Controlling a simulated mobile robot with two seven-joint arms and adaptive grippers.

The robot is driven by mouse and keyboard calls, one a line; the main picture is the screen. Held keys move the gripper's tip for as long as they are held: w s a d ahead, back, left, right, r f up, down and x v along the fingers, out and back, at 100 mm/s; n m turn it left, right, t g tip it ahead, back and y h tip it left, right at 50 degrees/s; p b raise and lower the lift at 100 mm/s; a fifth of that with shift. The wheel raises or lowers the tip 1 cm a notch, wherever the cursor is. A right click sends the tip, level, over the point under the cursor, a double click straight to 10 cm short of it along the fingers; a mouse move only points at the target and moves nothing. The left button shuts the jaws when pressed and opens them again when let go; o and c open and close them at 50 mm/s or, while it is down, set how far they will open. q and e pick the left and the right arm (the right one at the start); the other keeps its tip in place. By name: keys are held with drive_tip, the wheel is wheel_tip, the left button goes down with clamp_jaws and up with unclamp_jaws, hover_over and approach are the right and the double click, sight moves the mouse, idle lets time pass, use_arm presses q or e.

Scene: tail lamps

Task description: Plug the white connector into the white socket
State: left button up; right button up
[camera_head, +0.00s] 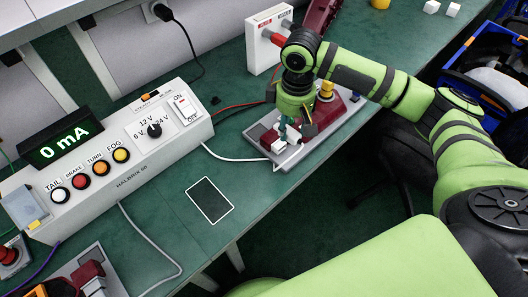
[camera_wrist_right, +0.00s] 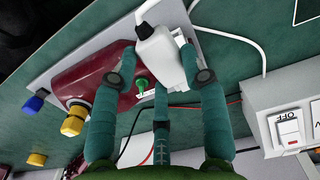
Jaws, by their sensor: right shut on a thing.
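My right gripper (camera_head: 285,137) is shut on the white connector (camera_head: 279,147), low over the near end of a light plate (camera_head: 290,160). In the right wrist view, the teal fingers (camera_wrist_right: 157,52) sit on either side of the white connector (camera_wrist_right: 159,58). A white cable leaves its far end. A white block that looks like the socket (camera_wrist_right: 181,38) is just beside and behind the connector, largely hidden by it and a finger. I cannot tell whether they touch or are joined. A dark red lamp (camera_wrist_right: 95,80) is on the same plate. My left gripper is not in view.
A control box (camera_head: 120,165) reading 0 mA stands on the left. A dark flat pad (camera_head: 210,200) lies on the green bench before it. A white box (camera_head: 266,40) with a red plug stands behind the arm. Blue crates (camera_head: 497,70) are off the bench at right.

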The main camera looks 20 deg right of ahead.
idle(0.3)
drive_tip(key=p, duration=0.2)
hover_over(254, 179)
wheel_tip(254, 179, down, 7)
wheel_tip(254, 179, down, 2)
drive_tip(key=shift+f, duration=0.1)
drive_tip(key=shift+f+p, duration=0.2)
drive_tip(key=shift+p, duration=0.6)
drive_tip(key=shift+f, duration=0.5)
drive_tip(key=shift+f, duration=0.1)
drive_tip(key=o, duration=1.1)
drive_tip(key=shift+o, duration=0.2)
drive_tip(key=shift+f, duration=0.1)
